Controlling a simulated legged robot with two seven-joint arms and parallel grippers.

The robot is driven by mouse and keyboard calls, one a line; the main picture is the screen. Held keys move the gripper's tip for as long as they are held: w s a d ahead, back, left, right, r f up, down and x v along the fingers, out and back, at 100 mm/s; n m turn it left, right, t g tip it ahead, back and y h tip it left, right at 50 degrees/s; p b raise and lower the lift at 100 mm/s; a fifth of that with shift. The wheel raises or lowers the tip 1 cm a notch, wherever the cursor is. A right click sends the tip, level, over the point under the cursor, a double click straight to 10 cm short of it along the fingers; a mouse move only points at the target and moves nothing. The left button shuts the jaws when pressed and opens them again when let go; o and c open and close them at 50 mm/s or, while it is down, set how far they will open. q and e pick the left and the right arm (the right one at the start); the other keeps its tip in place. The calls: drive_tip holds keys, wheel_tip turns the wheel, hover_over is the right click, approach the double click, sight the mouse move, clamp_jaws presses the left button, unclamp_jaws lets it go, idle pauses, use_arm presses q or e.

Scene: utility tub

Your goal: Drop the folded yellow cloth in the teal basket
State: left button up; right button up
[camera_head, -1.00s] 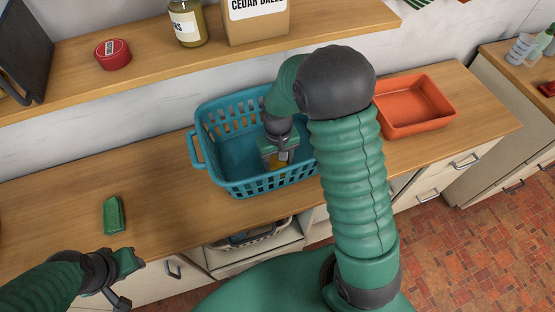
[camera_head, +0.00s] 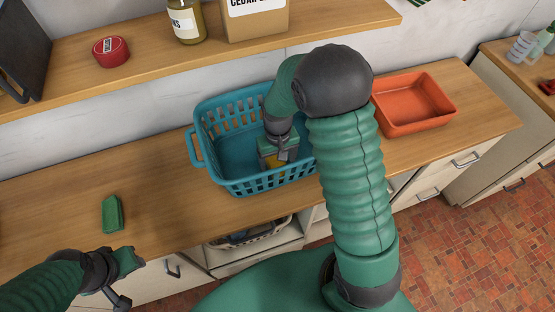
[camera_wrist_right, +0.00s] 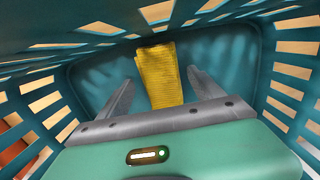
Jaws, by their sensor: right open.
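The folded yellow cloth (camera_wrist_right: 160,76) lies inside the teal basket (camera_wrist_right: 232,50), near its floor, between the spread fingers of my right gripper (camera_wrist_right: 162,92). A gap shows on each side of the cloth, so the fingers are open around it. In the head view the cloth (camera_head: 274,162) is a small yellow patch, mostly hidden by my right gripper (camera_head: 284,156), which reaches down into the basket (camera_head: 222,104). My left gripper (camera_head: 128,276) is low at the left, off the counter's front edge; its jaws are not clear.
An orange tray (camera_head: 415,125) stands right of the basket, behind my right arm. A green block-like item (camera_head: 112,214) lies on the counter at left. A shelf above holds a red tin (camera_head: 111,50), a jar (camera_head: 186,22) and a box (camera_head: 255,25). The basket walls surround my right gripper closely.

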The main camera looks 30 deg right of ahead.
drive_tip(key=shift+r, duration=0.1)
use_arm(q)
drive_tip(key=shift+r+p, duration=0.65)
drive_tip(key=shift+r, duration=0.05)
use_arm(e)
wheel_tip(320, 180, up, 13)
use_arm(q)
drive_tip(key=shift+r, duration=0.1)
use_arm(e)
drive_tip(key=shift+r, duration=0.15)
